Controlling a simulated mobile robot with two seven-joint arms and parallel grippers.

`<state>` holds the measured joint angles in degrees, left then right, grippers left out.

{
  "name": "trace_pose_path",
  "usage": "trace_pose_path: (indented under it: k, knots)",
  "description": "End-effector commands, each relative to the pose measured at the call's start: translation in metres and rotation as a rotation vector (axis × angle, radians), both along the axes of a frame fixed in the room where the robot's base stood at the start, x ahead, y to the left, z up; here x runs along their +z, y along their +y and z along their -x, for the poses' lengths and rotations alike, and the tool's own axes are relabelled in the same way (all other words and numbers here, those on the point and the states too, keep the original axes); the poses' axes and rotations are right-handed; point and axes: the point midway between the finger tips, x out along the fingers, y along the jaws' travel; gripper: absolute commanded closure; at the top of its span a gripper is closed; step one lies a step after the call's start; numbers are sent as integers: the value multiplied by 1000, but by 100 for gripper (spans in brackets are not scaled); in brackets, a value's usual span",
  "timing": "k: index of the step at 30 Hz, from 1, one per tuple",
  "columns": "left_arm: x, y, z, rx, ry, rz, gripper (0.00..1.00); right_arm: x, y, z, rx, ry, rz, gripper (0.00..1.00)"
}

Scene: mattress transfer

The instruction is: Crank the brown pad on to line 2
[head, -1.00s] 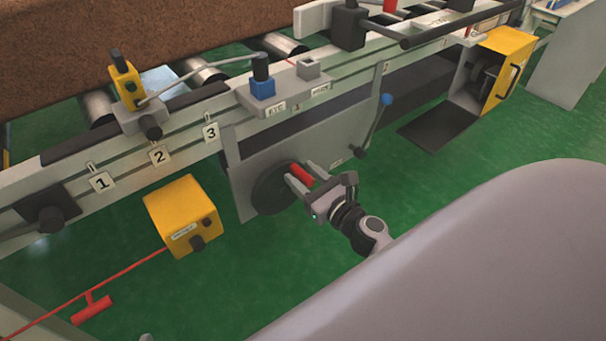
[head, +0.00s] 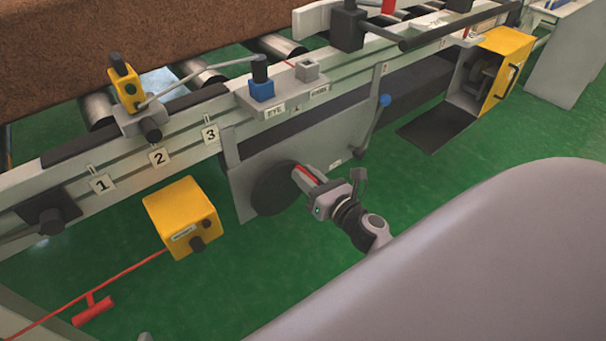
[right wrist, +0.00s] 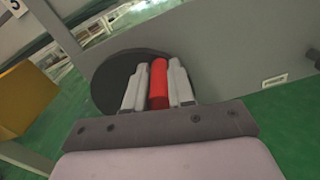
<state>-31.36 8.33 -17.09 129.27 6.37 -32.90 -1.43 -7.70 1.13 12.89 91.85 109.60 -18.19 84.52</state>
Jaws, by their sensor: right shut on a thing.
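The brown pad (head: 150,50) lies on the conveyor rollers at the upper left of the head view. The line 2 plate (head: 159,158) is on the front rail, between plates 1 (head: 102,184) and 3 (head: 210,134). A yellow sensor (head: 125,85) stands on the rail above plate 2. The black crank wheel (head: 272,190) is on the grey panel below the rail. My right gripper (head: 304,178) is shut on its red handle, which shows between both fingers in the right wrist view (right wrist: 159,84).
A yellow box (head: 181,216) with a black knob hangs below the rail, near a red cord and T-handle (head: 93,309). A blue-knobbed lever (head: 385,100) is right of the wheel. An open yellow box (head: 503,70) is at the right. Green floor is clear below.

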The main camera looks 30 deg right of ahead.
Motion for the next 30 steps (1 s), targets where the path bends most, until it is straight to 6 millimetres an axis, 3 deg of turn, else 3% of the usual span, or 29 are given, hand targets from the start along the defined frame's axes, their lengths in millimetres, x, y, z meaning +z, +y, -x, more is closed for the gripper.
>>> trace_pose_path:
  k: [4,13,14,15,16,25,30]
  knots:
    - [1,2,0,3,-3,-14,41,-5,-4,0,-1,9,-102,100]
    - [-2,4,2,4,4,-21,41,-6,-4,0,0,10,-113,100]
    - [-2,4,2,4,3,-22,41,-6,-4,0,0,10,-112,67]
    - [-3,5,2,3,4,-23,41,-6,-4,0,0,10,-112,54]
    - [-3,5,3,3,5,-23,41,-6,-4,0,0,10,-111,52]
    - [-3,5,3,1,6,-26,41,-6,-5,1,0,10,-110,52]
    - [-1,6,3,2,4,-33,41,-6,-6,17,-2,11,-110,52]
